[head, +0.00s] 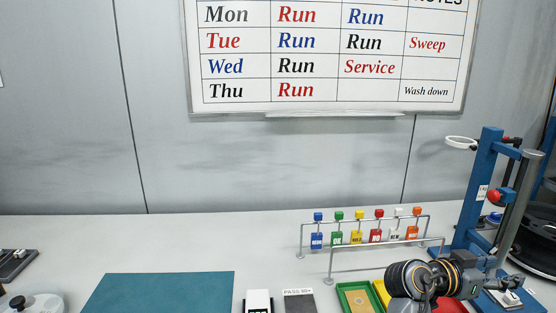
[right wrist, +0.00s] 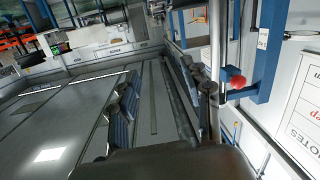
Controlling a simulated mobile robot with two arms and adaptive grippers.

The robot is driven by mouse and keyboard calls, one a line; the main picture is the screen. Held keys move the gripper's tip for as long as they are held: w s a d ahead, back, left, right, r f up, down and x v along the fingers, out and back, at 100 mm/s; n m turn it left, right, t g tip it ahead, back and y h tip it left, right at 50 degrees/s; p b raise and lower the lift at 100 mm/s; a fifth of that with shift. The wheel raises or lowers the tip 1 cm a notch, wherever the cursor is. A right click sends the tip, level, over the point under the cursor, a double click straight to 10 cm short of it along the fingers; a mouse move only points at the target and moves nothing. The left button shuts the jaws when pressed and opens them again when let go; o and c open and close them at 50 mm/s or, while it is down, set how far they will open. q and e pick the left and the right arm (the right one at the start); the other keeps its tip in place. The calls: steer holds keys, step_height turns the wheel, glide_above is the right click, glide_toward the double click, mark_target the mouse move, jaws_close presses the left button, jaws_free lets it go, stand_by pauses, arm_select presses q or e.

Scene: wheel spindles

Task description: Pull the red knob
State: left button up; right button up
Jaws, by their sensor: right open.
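The red knob (head: 495,196) is a round ball on the upright blue stand (head: 479,190) at the right. It also shows in the right wrist view (right wrist: 236,81), beside a grey post and just right of my right-hand finger. My right gripper (head: 512,282) is in front of the stand, lower than the knob, and points to the right. In the right wrist view its two fingers (right wrist: 160,82) are spread apart with nothing between them. The gripper does not touch the knob. My left gripper is not in view.
A metal rack (head: 331,262) with several coloured tags stands left of the blue stand. A green tray (head: 345,292) and other trays lie in front. A teal mat (head: 160,291) lies at left. A whiteboard (head: 330,108) hangs on the back wall. The table's middle back is clear.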

steer(key=s+a+f+n+t+y, duration=0.1)
steer(key=s+a+f+n+y, duration=0.2)
steer(key=f, duration=0.4)
steer(key=s+a+f+n+t+y, duration=0.1)
steer(key=s+a+f+n+y, duration=0.15)
steer(key=f, duration=0.45)
steer(key=s+a+f+n+t+y, duration=0.1)
steer(key=s+a+f+n+y, duration=0.2)
steer(key=f, duration=0.4)
steer(key=s+a+f+n+g+y, duration=0.1)
steer(key=s+a+f+n+y, duration=0.3)
steer(key=s+a, duration=0.4)
steer(key=s+a+f+n+g+y, duration=0.2)
steer(key=s+a+f+n+y, duration=0.25)
steer(key=s+a, duration=0.4)
steer(key=s+d+f+g, duration=0.1)
steer(key=s+f, duration=0.1)
steer(key=f, duration=1.2)
steer(key=s+d+f, duration=0.1)
steer(key=s+f, duration=0.1)
steer(key=f, duration=1.1)
steer(key=s+d+f+g+h, duration=0.1)
steer(key=s+d+f, duration=0.2)
steer(key=s+f, duration=1.1)
steer(key=shift+s+f, duration=0.15)
steer(key=shift+s, duration=0.55)
steer(key=shift+d, duration=0.1)
